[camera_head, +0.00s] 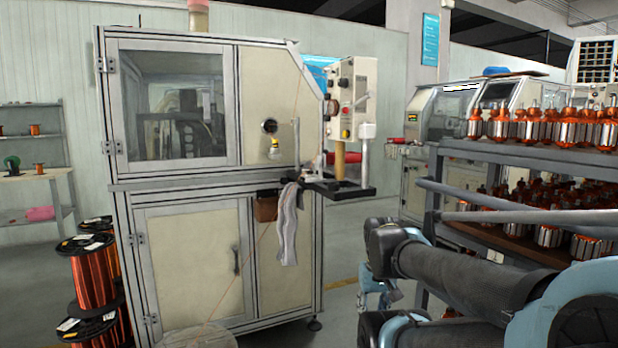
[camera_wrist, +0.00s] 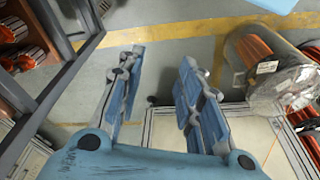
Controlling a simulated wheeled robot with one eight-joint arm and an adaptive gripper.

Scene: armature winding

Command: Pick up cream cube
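I cannot make out a cream cube in either view. My gripper (camera_wrist: 161,58) shows in the wrist view with its two blue fingers spread apart. Nothing is held between the fingers; grey floor shows through the gap. In the head view my arm reaches in from the lower right, and its end is mostly hidden behind the dark links.
A large cream machine cabinet (camera_head: 190,258) stands centre left, with a control box (camera_head: 352,95) on its right side. A rack (camera_head: 520,155) of copper armatures stands at right. Copper wire spools (camera_head: 92,275) stand at lower left.

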